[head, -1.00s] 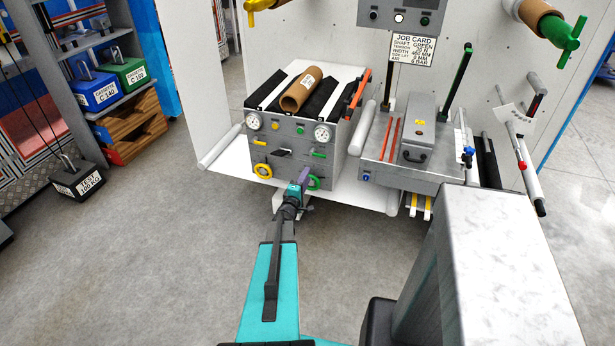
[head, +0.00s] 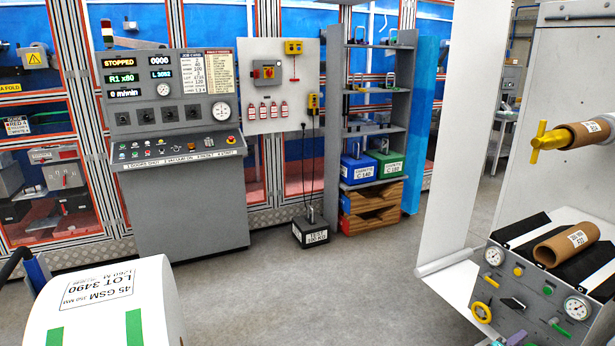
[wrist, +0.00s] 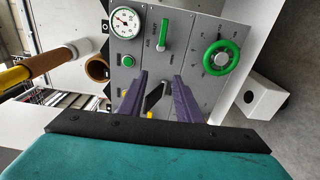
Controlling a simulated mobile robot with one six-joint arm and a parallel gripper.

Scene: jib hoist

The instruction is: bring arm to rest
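My gripper (wrist: 160,78) is open in the wrist view, its two purple fingers apart and pointing at a grey control panel (wrist: 187,62). A black lever (wrist: 153,97) on the panel shows between the fingers; I cannot tell how far off it is, and nothing is visibly gripped. In the head view only a purple bit of the gripper (head: 516,338) shows at the bottom right edge, by the lower front of the grey machine box (head: 527,297). The rest of my arm is out of the head view.
In the wrist view a green ring knob (wrist: 222,60), a green lever (wrist: 164,34) and a gauge (wrist: 125,21) are close by. The head view shows a console (head: 185,200), a test weight (head: 310,234), a white roll (head: 100,300) and open floor between.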

